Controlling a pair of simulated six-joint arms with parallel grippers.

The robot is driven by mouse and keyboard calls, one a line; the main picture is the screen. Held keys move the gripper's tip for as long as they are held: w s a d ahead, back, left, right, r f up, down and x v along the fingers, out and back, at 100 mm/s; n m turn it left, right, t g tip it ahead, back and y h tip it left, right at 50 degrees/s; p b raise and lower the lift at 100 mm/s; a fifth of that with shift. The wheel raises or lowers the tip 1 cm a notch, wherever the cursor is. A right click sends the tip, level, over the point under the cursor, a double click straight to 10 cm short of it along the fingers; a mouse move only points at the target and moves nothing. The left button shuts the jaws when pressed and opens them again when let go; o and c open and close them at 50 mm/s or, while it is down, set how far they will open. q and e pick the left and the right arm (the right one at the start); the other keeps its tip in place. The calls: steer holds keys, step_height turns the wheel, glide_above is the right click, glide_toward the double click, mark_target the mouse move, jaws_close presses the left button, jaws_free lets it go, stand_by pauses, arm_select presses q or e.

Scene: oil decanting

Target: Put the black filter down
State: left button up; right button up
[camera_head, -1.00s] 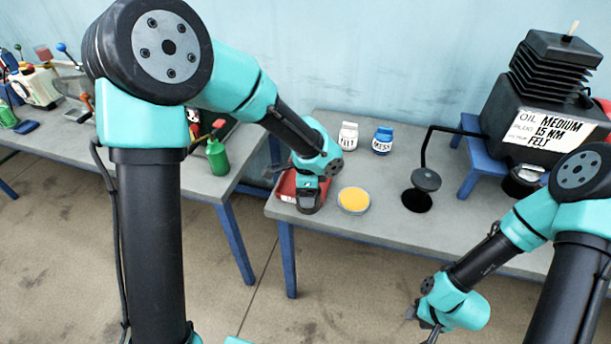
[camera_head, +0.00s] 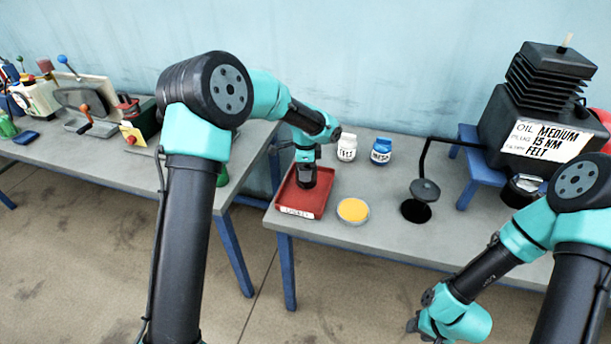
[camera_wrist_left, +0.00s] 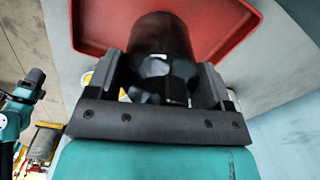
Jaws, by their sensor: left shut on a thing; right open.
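The black filter (camera_wrist_left: 160,38), a dark cylinder, is between the fingers of my left gripper in the left wrist view. My left gripper (camera_head: 306,166) is shut on the filter and holds it upright at the red tray (camera_head: 284,203). In the left wrist view the tray (camera_wrist_left: 225,28) lies directly behind the filter's far end. I cannot tell whether the filter touches the tray floor. My right gripper (camera_head: 420,327) is open and empty at the bottom edge, low in front of the table, its fingers small and partly hidden.
A yellow-filled round dish (camera_head: 352,210) sits just right of the tray. White (camera_head: 347,147) and blue (camera_head: 381,150) jars stand behind. A black round patch (camera_head: 416,211) lies beneath a disc on a bent rod (camera_head: 425,190). The black oil machine (camera_head: 540,105) stands at the right.

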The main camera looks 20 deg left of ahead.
arm_select(q)
steer(key=shift+f, duration=1.75)
steer(key=shift+f, duration=0.15)
steer(key=o, duration=1.1)
step_height(320, 180, up, 12)
steer(key=shift+r, duration=0.15)
